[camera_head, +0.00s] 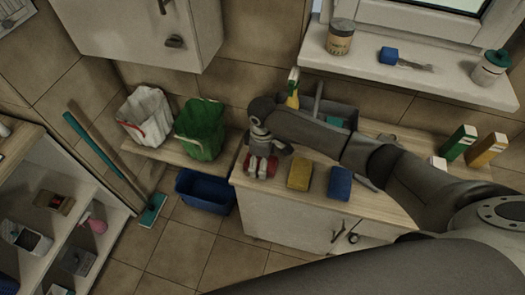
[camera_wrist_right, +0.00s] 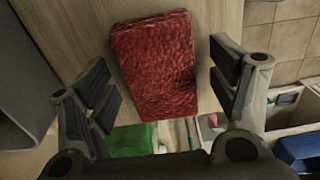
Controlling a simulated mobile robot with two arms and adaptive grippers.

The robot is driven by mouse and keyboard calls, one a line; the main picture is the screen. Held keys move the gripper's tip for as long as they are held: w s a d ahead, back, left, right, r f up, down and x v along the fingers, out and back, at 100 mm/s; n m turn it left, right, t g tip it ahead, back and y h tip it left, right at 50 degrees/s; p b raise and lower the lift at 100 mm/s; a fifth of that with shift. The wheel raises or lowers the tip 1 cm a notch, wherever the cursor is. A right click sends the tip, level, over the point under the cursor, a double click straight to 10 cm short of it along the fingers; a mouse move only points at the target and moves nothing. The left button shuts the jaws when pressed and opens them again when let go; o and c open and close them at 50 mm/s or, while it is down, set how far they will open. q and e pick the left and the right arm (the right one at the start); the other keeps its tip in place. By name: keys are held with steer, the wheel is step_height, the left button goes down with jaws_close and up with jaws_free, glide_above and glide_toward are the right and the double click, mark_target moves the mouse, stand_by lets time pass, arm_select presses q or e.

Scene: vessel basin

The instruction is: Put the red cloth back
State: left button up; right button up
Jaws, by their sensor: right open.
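The red cloth (camera_wrist_right: 155,62) lies on the wooden counter top in the right wrist view, a folded, textured block set between the spread fingers of my right gripper (camera_wrist_right: 163,92). In the head view the red cloth (camera_head: 273,167) is at the counter's left end, partly hidden by my right gripper (camera_head: 262,165), which is directly over it. The gripper is open; I cannot tell whether its fingers touch the cloth. My left gripper is not in view.
A yellow cloth (camera_head: 299,175) and a blue cloth (camera_head: 340,184) lie to the right on the counter (camera_head: 317,203). A grey basin (camera_head: 340,112) is behind. White (camera_head: 146,116) and green (camera_head: 200,130) bags stand on a left shelf above a blue bin (camera_head: 206,191).

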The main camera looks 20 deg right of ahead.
step_height(320, 180, up, 12)
steer(key=b, duration=0.2)
steer(key=shift+f, duration=0.2)
stand_by(0.3)
